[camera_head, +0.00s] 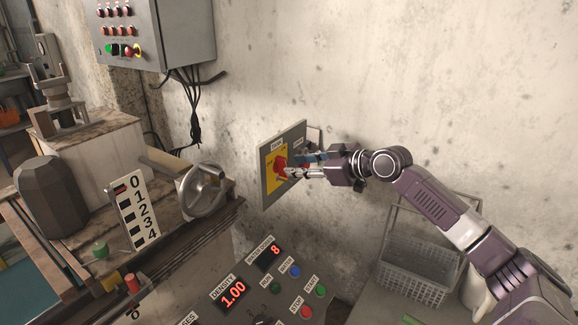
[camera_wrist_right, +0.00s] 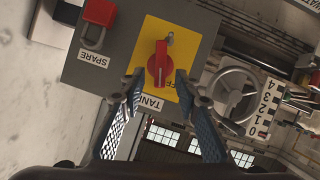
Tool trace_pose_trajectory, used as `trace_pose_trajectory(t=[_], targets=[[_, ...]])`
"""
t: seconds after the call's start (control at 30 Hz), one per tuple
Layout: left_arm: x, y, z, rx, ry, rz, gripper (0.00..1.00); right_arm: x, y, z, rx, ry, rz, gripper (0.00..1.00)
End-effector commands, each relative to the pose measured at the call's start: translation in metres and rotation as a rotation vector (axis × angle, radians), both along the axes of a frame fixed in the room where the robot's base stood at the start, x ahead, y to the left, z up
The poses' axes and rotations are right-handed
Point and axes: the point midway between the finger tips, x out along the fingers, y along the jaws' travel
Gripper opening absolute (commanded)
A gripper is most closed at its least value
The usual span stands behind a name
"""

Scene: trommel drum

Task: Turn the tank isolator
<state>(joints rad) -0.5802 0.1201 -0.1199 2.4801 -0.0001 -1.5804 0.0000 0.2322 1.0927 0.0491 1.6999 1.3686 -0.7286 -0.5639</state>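The tank isolator is a red rotary handle (camera_wrist_right: 160,64) on a yellow square plate (camera_wrist_right: 190,50), labelled TANK in the right wrist view. Its plate sits on a grey wall panel (camera_head: 267,195), and the red handle (camera_head: 280,166) is partly covered by my gripper in the head view. My right gripper (camera_wrist_right: 160,92) is open, with its two fingers apart on either side of the handle's lower end in the wrist view. I cannot tell whether they touch it. In the head view the right gripper (camera_head: 288,170) points left at the handle. My left gripper is not in view.
A handwheel (camera_head: 202,190) and number scale (camera_head: 134,215) stand left. A button console (camera_head: 262,290) is below, a wire basket (camera_head: 415,275) lower right, and a control box (camera_head: 165,35) upper left.

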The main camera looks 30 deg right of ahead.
Motion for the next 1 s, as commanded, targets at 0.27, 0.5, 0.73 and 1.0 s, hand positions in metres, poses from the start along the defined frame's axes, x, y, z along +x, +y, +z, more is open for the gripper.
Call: trace_pose_trajectory(t=[0.27, 0.5, 0.73, 1.0], targets=[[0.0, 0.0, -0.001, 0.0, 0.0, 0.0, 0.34, 0.026, 0.007, -0.009, 0.0, -0.002, 0.0, 0.3], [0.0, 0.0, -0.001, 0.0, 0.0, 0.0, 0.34, 0.034, 0.01, -0.013, -0.002, 0.0, 0.002, 0.3], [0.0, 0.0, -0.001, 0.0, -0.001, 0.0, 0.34, 0.034, 0.01, -0.013, -0.002, 0.001, 0.001, 0.3], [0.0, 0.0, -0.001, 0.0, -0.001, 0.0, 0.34, 0.034, 0.01, -0.013, -0.002, 0.001, 0.001, 0.01]])
